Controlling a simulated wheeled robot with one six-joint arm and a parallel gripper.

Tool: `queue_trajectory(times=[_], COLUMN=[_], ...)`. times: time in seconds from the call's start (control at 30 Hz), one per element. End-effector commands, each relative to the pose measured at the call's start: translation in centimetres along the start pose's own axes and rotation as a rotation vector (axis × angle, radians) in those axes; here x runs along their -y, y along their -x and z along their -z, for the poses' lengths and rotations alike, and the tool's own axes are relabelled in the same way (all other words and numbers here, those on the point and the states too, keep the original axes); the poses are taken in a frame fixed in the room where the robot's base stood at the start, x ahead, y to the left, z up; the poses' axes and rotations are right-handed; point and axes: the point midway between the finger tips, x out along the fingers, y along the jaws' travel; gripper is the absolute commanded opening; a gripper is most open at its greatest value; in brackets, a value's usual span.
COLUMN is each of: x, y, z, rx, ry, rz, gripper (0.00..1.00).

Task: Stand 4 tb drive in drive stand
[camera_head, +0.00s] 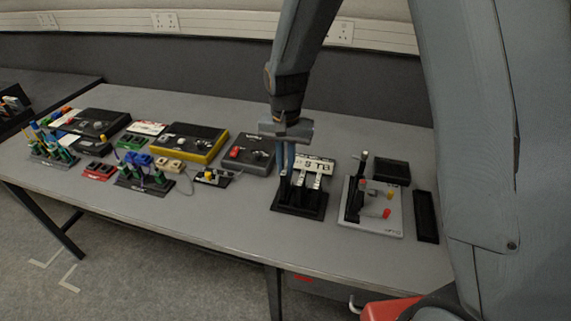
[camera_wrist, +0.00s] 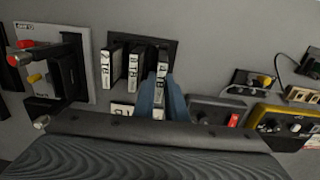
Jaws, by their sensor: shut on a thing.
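The black drive stand (camera_head: 299,207) sits near the table's front edge in the head view; its dark base (camera_wrist: 174,48) also shows in the wrist view. My gripper (camera_head: 287,168) points down over the stand's left side. Its blue fingers (camera_wrist: 159,98) are shut on a drive with a white label (camera_wrist: 162,68), which looks like 4 TB. This drive is at the stand, in line with two other labelled drives (camera_wrist: 109,68) (camera_wrist: 134,66) standing in it. Whether the held drive is fully seated cannot be told.
A white-labelled item (camera_head: 319,162) lies behind the stand. A grey panel with coloured knobs (camera_head: 376,222) is to the right, with a black tray (camera_head: 392,170) behind it. A dark box with a red switch (camera_head: 249,153) is to the left. The front table strip is clear.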

Motion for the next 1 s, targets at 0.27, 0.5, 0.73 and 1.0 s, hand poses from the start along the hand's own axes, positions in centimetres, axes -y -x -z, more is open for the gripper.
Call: queue_trajectory(times=[0.27, 0.5, 0.73, 1.0], x=[0.0, 0.0, 0.0, 0.0], y=[0.0, -0.5, -1.1, -1.2], z=[0.0, 0.0, 0.0, 0.0], rx=[0.0, 0.001, 0.0, 0.0], ry=[0.0, 0.0, 0.0, 0.0], rz=[0.0, 0.0, 0.0, 0.0], gripper=[0.0, 0.0, 0.0, 0.0])
